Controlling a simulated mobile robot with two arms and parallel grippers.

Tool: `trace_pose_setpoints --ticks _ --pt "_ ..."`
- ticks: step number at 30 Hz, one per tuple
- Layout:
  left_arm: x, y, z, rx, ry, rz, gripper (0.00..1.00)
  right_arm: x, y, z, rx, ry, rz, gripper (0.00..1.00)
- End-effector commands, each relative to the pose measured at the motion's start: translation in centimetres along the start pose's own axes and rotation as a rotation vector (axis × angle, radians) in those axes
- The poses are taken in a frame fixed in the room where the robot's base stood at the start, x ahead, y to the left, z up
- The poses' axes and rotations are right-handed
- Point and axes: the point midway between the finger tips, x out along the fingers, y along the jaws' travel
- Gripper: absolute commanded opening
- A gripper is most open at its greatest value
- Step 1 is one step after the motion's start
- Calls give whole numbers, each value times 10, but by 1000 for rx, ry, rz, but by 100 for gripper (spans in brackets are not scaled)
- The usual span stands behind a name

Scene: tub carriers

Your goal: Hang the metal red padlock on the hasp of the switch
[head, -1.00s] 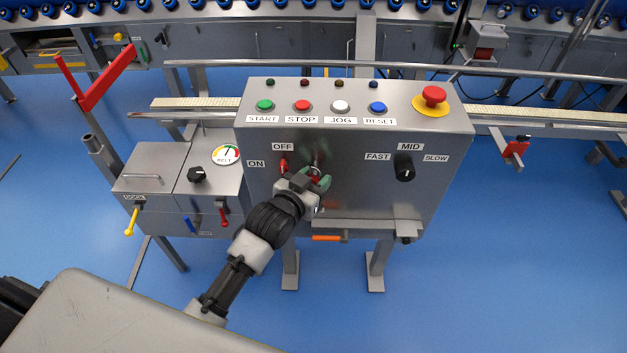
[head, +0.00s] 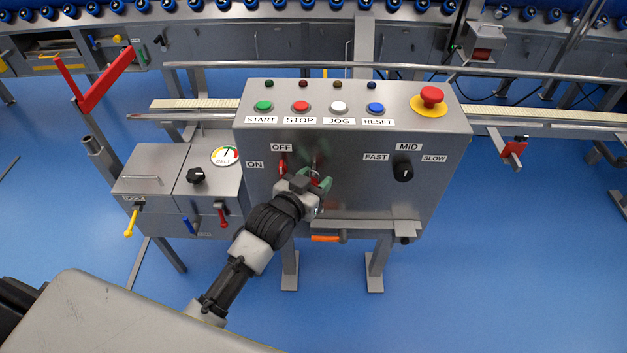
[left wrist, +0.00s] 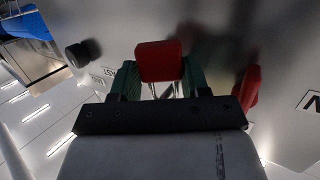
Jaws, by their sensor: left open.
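The red padlock (left wrist: 160,60) shows in the left wrist view between the green fingertips of my left gripper (left wrist: 161,82), its metal shackle running toward the gripper's dark bar. In the head view my left gripper (head: 318,182) is open at the front panel, and only a bit of the padlock's red shows there. The hasp (head: 315,166) is a small metal part just above the fingers. Whether the shackle passes through it is hidden. The switch's red handle (head: 282,166) is left of the gripper, under the OFF label; it also shows in the left wrist view (left wrist: 249,87). My right gripper is not in view.
The grey control box (head: 440,190) carries a row of push buttons, a red emergency stop (head: 431,97) and a black speed knob (head: 403,171). A ledge with an orange-handled item (head: 326,238) is below the gripper. A smaller belt box (head: 150,177) stands at the left.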

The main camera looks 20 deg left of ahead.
Motion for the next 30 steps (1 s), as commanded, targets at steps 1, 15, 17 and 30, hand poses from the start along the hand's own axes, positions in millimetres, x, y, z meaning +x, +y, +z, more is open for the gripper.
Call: trace_pose_setpoints --ticks 1,15,17,30 --pt "3 -9 0 3 -2 -16 65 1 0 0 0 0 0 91" --pt "-49 -4 -1 7 -1 -10 70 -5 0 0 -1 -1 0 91" --pt "-62 -2 -1 7 1 -9 70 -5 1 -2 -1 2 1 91" --pt "-118 4 -5 8 13 -2 70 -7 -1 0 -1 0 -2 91"
